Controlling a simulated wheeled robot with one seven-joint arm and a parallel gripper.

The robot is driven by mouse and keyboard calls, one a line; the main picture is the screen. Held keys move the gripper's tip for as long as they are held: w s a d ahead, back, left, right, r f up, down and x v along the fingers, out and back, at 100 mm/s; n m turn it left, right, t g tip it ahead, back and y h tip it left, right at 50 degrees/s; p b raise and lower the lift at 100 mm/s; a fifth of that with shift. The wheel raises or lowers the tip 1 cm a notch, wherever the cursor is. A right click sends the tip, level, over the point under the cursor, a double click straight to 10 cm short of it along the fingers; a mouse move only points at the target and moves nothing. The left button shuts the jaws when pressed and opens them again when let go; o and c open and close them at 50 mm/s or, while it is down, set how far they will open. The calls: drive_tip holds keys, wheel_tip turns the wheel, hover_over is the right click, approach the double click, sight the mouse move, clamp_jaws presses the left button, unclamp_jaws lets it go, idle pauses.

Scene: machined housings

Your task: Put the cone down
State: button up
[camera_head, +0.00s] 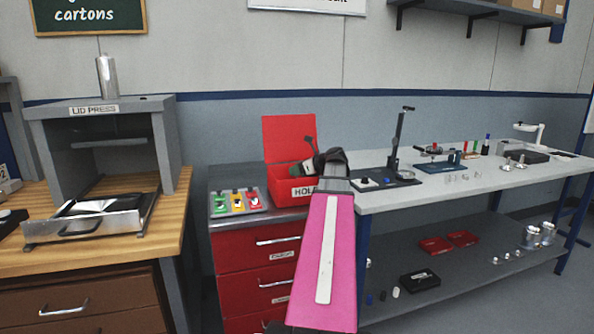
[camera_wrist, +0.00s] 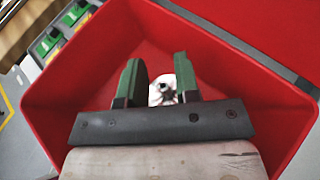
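My gripper (camera_wrist: 160,82) reaches down into the open red HOLD box (camera_head: 289,178). In the wrist view its two green fingers stand apart, with a small white, rounded piece (camera_wrist: 158,92) with a dark centre between them, apparently the cone. In the head view my dark gripper (camera_head: 331,160) is at the right side of the box, and the cone is not visible there.
The box's red lid (camera_head: 288,137) stands up at the back. The grey bench (camera_head: 440,190) at right bears several fixtures. The LID PRESS (camera_head: 100,150) stands far left.

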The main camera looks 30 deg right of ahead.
idle(0.3)
drive_tip(key=shift+r, duration=0.3)
drive_tip(key=v, duration=1.2)
drive_tip(key=shift+r, duration=0.25)
drive_tip(key=shift+s, duration=0.1)
idle(0.4)
